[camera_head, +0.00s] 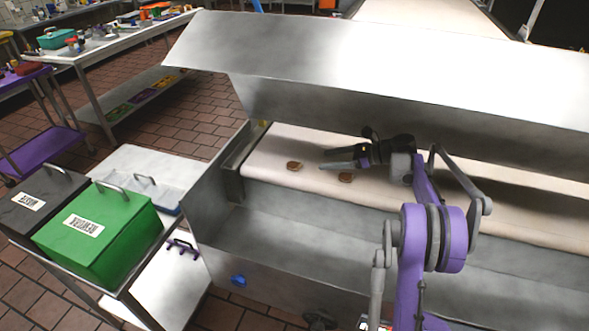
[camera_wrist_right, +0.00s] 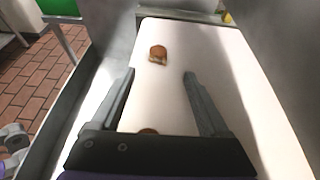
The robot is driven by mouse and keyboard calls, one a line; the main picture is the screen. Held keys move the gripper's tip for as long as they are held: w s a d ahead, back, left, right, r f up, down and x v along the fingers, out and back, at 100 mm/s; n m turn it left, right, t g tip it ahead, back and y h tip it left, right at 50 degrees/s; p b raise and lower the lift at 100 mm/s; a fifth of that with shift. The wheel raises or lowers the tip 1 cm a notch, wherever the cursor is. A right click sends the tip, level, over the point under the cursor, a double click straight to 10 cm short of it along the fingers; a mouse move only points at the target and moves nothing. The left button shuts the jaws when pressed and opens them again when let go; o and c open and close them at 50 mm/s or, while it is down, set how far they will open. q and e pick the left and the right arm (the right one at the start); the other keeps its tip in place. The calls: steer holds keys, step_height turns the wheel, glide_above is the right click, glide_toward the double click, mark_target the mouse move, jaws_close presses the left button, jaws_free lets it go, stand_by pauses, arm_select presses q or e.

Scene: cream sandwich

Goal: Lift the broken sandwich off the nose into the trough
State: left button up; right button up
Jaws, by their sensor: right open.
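Two small brown sandwiches lie on the pale belt (camera_head: 270,150). One sandwich (camera_head: 294,165) is nearer the belt's left end; in the right wrist view it (camera_wrist_right: 158,54) shows a pale, uneven side and lies just beyond the fingertips. The other sandwich (camera_head: 345,177) is close under my right gripper (camera_head: 323,159); in the wrist view only its edge (camera_wrist_right: 148,131) shows, the rest hidden by the gripper body. My right gripper is open and empty above the belt, its fingers pointing left. A steel trough (camera_head: 300,235) runs along the belt's near side.
A steel hood (camera_head: 380,60) overhangs the belt's far side. A steel side wall (camera_head: 215,175) stands at the belt's left end. Further left, a cart carries a green box (camera_head: 100,235) and a black box (camera_head: 35,205). The trough's visible floor looks empty.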

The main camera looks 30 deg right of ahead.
mark_target(294, 164)
steer(key=p+x, duration=0.1)
steer(key=x, duration=0.9)
steer(key=shift+w+a+f, duration=0.15)
steer(key=shift+a+f, duration=0.1)
steer(key=shift+a, duration=0.15)
jaws_close()
